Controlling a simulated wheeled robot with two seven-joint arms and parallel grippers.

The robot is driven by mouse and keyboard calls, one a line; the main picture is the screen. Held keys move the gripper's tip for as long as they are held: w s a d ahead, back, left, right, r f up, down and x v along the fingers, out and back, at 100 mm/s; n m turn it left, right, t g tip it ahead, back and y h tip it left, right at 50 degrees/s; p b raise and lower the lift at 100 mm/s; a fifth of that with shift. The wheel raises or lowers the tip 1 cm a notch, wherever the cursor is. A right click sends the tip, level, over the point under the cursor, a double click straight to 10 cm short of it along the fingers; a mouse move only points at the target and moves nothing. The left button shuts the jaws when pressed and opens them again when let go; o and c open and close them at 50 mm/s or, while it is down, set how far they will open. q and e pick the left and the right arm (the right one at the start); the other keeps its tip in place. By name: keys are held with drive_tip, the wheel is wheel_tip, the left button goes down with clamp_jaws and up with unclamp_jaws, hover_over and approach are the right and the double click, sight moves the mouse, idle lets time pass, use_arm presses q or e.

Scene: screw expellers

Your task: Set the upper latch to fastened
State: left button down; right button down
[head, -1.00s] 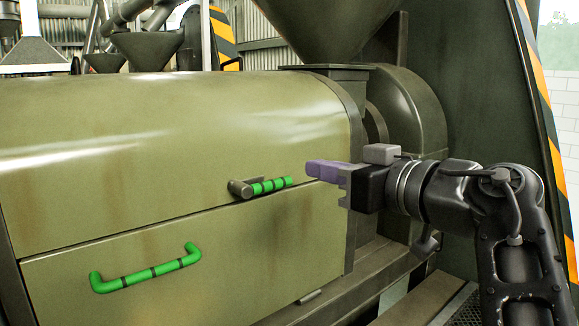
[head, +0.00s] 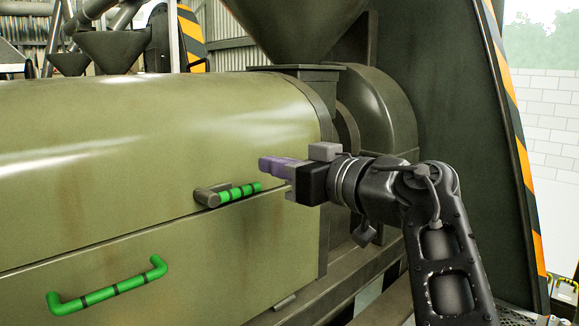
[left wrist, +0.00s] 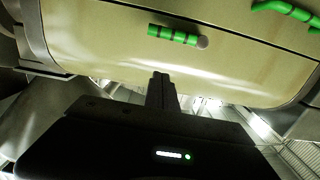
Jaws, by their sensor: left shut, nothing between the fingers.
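The upper latch is a short lever with a green, dark-banded grip (head: 240,190) on a grey pivot (head: 208,196), at the seam of the olive housing. Its grip points right and slightly up from the pivot. In the left wrist view the latch (left wrist: 172,34) appears upside down near the top, ahead of the fingers. My left gripper (head: 264,164) has purplish fingers closed together, with nothing between them. In the head view its tips show just above the free end of the grip, with a visible gap. The closed fingers also show in the left wrist view (left wrist: 161,78). My right gripper is out of view.
A green bar handle (head: 108,292) is fixed on the lower panel, below and left of the latch. The olive housing (head: 120,150) fills the left side. A hopper (head: 290,25) and a rounded dark casing (head: 385,110) stand behind my gripper.

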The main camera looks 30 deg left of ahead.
sight(231, 191)
use_arm(q)
drive_tip(key=w+a+f+p, duration=0.1)
drive_tip(key=a+f, duration=0.3)
drive_tip(key=a, duration=0.1)
drive_tip(key=shift+w+a, duration=0.25)
drive_tip(key=shift+a, duration=0.05)
drive_tip(key=shift+f, duration=0.2)
